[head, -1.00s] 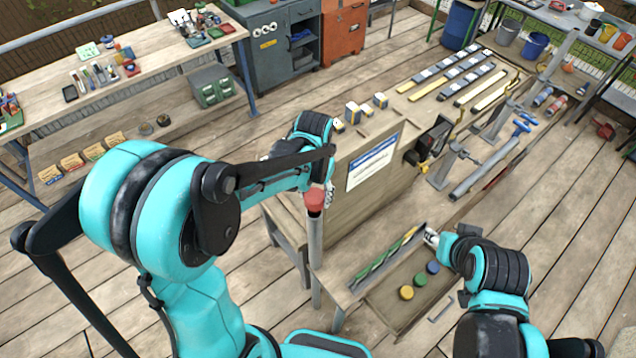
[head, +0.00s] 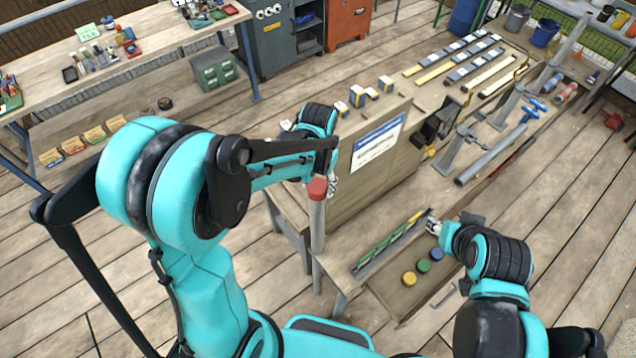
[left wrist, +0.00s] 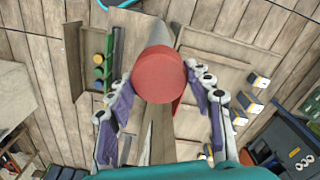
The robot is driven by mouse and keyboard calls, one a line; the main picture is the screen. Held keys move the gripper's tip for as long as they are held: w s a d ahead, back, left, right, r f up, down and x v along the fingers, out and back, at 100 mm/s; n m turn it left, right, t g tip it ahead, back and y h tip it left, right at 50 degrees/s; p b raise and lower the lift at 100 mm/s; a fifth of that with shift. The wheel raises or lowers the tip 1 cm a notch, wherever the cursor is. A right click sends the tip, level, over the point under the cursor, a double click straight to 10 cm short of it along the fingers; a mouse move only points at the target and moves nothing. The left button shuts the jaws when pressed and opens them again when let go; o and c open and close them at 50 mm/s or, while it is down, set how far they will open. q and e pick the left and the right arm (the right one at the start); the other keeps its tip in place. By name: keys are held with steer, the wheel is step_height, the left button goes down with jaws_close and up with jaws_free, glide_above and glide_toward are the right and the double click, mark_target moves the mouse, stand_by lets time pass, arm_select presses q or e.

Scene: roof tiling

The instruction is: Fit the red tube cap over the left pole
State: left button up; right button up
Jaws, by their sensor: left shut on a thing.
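The red tube cap (head: 317,187) is at the top end of the upright grey pole (head: 317,232), at the left end of the workbench. In the left wrist view the cap (left wrist: 158,78) is seen from its closed end, with the pole (left wrist: 161,36) behind it. My left gripper (head: 326,184) is at the cap, its purple-padded fingers (left wrist: 163,100) on either side, shut on it. How far the cap covers the pole cannot be told. My right gripper (head: 432,226) is by the open drawer; its fingers are too small to read.
The drawer (head: 398,311) holds a yellow cap (head: 409,279), a green cap (head: 423,266) and a blue cap (head: 437,254). Green strips (head: 385,245) lie in a narrow tray beside it. A wooden panel with a paper sheet (head: 377,142) stands close behind the pole.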

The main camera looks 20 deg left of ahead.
arm_select(q)
steer(key=shift+s+f+b, duration=0.1)
steer(key=shift+f+b, duration=0.3)
steer(key=shift+f, duration=0.15)
steer(key=shift+c, duration=0.7)
steer(key=shift+f+b, duration=0.8)
steer(key=shift+f, duration=0.05)
steer(key=shift+c, duration=0.2)
steer(key=o, duration=1.1)
steer(key=shift+r, duration=0.1)
